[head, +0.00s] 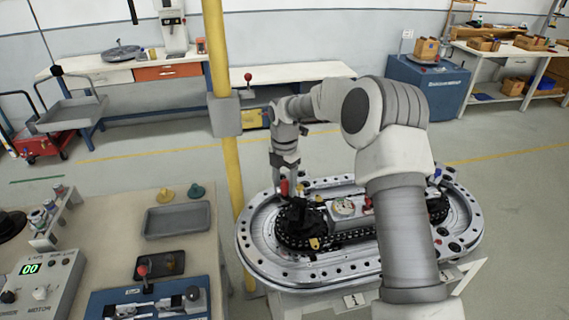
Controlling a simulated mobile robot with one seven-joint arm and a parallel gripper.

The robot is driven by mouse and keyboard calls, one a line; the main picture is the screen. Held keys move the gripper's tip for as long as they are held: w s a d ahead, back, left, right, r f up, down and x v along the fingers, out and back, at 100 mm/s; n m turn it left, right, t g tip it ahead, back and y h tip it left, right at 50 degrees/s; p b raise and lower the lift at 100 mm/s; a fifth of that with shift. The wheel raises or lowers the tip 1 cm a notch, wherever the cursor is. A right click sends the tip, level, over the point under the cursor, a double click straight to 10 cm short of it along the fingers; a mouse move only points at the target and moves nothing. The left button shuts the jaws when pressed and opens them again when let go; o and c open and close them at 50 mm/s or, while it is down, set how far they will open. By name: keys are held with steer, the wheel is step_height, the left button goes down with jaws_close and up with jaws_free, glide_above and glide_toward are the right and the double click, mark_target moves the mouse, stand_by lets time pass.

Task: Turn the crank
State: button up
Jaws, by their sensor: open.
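The oval metal ring track (262,262) stands in the middle right of the head view, with a dark chain loop and black wheel on its left part. A red upright knob (284,188) stands at the left of the track, beside black parts; it looks like the crank's handle, but the crank arm is hard to make out. My gripper (288,180) points down right at this knob and is open. Whether its fingers are around the knob or only beside it, I cannot tell. My arm hides part of the track's middle and right.
A yellow post (232,165) rises close to the left of the track and my arm. A workbench (110,215) at front left holds a grey tray (178,220), a control box (45,280) and a blue panel (110,304). Open floor lies behind the track.

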step_height(320, 180, up, 17)
stand_by(0.4)
